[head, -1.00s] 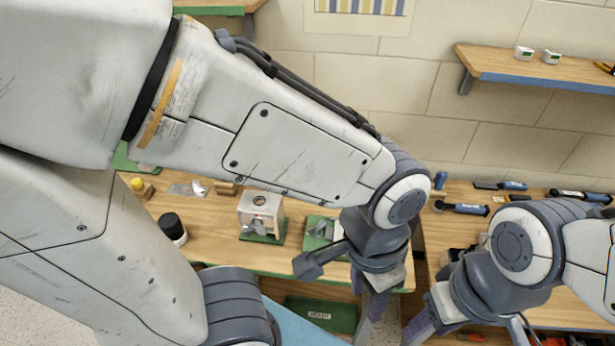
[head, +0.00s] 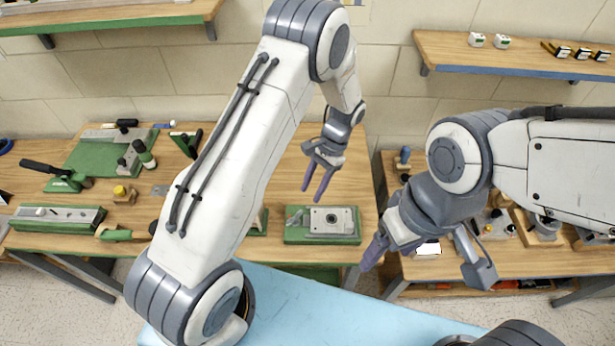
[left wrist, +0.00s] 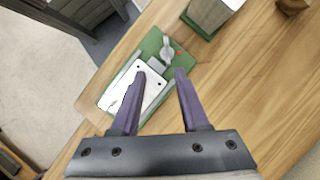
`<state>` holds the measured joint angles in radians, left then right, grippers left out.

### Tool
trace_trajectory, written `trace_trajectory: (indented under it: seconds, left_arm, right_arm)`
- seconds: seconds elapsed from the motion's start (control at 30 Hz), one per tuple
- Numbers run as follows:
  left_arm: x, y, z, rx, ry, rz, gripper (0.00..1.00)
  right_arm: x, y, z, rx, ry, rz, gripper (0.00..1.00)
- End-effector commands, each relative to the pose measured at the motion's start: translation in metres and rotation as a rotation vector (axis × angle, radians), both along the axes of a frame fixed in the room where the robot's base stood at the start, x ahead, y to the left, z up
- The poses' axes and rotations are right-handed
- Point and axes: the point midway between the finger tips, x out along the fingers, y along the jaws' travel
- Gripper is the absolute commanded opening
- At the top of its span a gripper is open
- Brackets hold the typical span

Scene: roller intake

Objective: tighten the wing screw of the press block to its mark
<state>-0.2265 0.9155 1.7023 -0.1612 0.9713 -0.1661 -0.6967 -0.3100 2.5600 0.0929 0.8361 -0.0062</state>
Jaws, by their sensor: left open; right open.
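A green base (head: 290,238) carries a pale metal plate with a dark central hole (head: 331,220) and a small grey wing-like part (head: 296,218) at its left end. In the left wrist view the grey part (left wrist: 167,50) has a red spot beside it. I cannot tell for sure which is the press block. My left gripper (head: 314,193) is open and empty above the plate (left wrist: 133,90). My right gripper (head: 374,252) is open, off the bench's right end.
Left on the wooden bench (head: 225,110) stand a green-based fixture (head: 95,160), a long green fixture (head: 58,218) and a yellow knob (head: 120,190). A second bench with several tools stands right, past a gap. Shelves (head: 510,55) hang on the wall above.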

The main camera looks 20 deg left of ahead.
Motion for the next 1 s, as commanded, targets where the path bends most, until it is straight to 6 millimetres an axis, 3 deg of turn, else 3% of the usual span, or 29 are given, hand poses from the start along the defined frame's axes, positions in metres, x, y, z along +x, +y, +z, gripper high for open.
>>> trace_trajectory:
  seconds: [0.03, 0.23, 1.0]
  left_arm:
    - [0.001, 0.007, -0.005, 0.006, 0.018, 0.006, 0.45]
    - [0.002, 0.018, -0.022, 0.014, 0.040, 0.011, 0.45]
    - [-0.029, 0.034, -0.086, 0.014, 0.040, 0.011, 0.45]
  right_arm:
    - [0.000, 0.000, 0.007, 0.000, 0.000, 0.000, 0.77]
    - [0.000, 0.000, 0.008, 0.000, 0.000, 0.001, 0.77]
    - [0.000, 0.000, -0.029, 0.000, 0.000, 0.002, 0.77]
